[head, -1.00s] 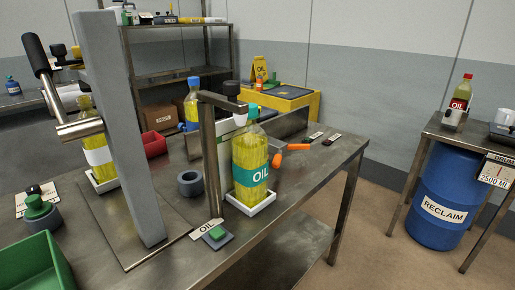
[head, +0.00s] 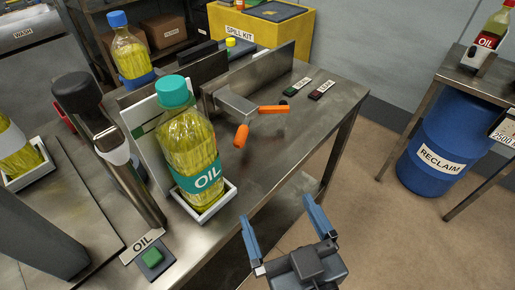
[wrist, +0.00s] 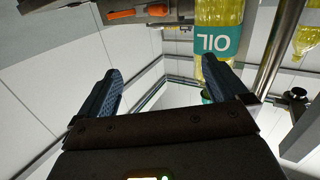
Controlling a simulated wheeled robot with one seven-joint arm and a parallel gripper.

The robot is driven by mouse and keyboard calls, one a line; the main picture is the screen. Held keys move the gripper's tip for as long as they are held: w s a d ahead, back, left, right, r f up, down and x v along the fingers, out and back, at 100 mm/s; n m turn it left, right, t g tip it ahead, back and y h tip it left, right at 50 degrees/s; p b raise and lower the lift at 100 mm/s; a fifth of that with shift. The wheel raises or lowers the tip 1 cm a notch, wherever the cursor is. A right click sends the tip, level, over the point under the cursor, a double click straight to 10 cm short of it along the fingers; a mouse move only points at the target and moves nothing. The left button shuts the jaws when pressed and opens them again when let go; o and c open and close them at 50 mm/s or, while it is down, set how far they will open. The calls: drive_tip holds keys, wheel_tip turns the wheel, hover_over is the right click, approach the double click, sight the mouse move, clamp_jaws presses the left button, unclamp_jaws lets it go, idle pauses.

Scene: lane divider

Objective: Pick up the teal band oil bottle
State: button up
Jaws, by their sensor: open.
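The teal band oil bottle (head: 190,150) holds yellow oil and has a teal cap and a teal OIL label. It stands upright in a shallow white tray (head: 213,208) near the table's edge. My gripper (head: 276,208) is open and empty, right of and nearer than the bottle in the head view, apart from it and beyond the table's edge. In the wrist view the bottle (wrist: 217,38) appears upside down at the upper right, past the right fingertip of my gripper (wrist: 160,66), which partly overlaps it. Its cap end is largely hidden there.
A dark-headed post (head: 125,165) stands just left of the bottle. A metal bracket with orange handles (head: 242,135) is behind it to the right. A blue-capped bottle (head: 130,52) stands further back. A green button (head: 152,256) sits in front.

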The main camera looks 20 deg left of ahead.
sight(195, 160)
drive_tip(key=a+r, duration=0.2)
drive_tip(key=a, duration=0.2)
drive_tip(key=a+r+y, duration=0.1)
drive_tip(key=a, duration=0.2)
drive_tip(key=a+r+g+y, duration=0.1)
drive_tip(key=a+r, duration=0.1)
drive_tip(key=a, duration=0.2)
drive_tip(key=shift+a+r+n, duration=0.3)
drive_tip(key=shift+n, duration=0.1)
drive_tip(key=shift+w+a+r+p, duration=0.15)
drive_tip(key=shift+w+a+p, duration=0.15)
drive_tip(key=shift+a, duration=0.25)
drive_tip(key=shift+w+a+r+p, duration=0.1)
drive_tip(key=shift+w+a+p, duration=0.1)
drive_tip(key=shift+w+a, duration=0.25)
drive_tip(key=p+x, duration=0.1)
drive_tip(key=x, duration=0.4)
drive_tip(key=shift+s+a+r+p, duration=0.1)
drive_tip(key=shift+s+r+p, duration=0.05)
drive_tip(key=shift+p, duration=0.2)
drive_tip(key=shift+w+a, duration=0.25)
drive_tip(key=c, duration=1.6)
drive_tip(key=shift+c, duration=0.6)
drive_tip(key=shift+r, duration=0.1)
